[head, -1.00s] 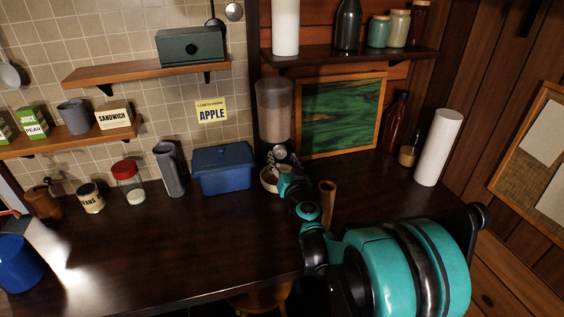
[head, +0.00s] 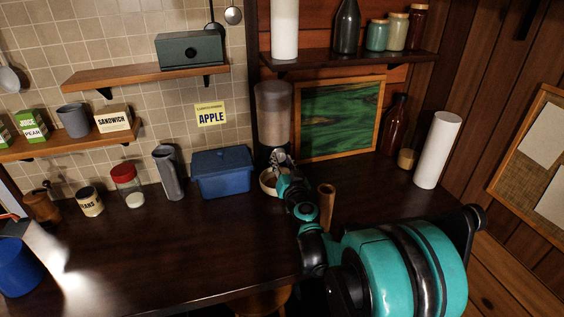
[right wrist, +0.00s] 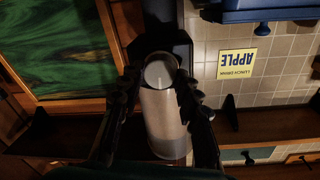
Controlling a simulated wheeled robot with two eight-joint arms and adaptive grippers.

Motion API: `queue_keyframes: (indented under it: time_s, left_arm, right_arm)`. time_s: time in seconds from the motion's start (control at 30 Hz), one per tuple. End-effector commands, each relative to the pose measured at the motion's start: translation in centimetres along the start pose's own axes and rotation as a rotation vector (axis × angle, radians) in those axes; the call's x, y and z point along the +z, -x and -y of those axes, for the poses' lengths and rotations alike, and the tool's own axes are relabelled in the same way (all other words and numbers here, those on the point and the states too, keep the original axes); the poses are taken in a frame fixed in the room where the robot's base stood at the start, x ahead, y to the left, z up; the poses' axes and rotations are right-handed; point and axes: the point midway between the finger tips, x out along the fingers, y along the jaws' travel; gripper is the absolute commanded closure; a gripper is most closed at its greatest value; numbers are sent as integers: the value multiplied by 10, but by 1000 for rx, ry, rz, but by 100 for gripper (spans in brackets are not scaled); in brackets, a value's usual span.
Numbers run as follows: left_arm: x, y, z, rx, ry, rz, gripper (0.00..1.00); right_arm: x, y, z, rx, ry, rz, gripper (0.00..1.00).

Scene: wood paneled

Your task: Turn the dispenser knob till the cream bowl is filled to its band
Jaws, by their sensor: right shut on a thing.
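The dispenser (head: 273,112) is a tall clear cylinder with brownish contents, standing at the back of the counter. The cream bowl (head: 268,182) sits below it, partly hidden by my right arm; I cannot make out its band or fill level. My right gripper (head: 279,157) is at the dispenser's front, just above the bowl. In the right wrist view, the picture is upside down and the gripper's dark fingers (right wrist: 159,82) stand on both sides of the round grey knob (right wrist: 160,73), which has a pale line, with the dispenser cylinder (right wrist: 164,125) behind.
A blue lidded box (head: 222,173) stands left of the bowl. A brown wooden cylinder (head: 326,205) stands close right of my arm. A green framed panel (head: 340,117) leans behind, and a white roll (head: 438,150) stands at right. The front left counter is mostly clear.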

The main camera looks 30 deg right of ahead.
Motion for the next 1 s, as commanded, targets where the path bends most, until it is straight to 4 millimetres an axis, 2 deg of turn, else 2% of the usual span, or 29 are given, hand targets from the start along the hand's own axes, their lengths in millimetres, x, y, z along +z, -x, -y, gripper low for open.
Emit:
queue_keyframes:
  time_s: [0.27,1.0]
  left_arm:
    - [-2,3,0,0,0,0,60]
    - [-7,10,0,0,0,0,60]
  right_arm:
    - [-1,0,0,3,-196,11,96]
    - [-2,0,-1,15,-900,49,96]
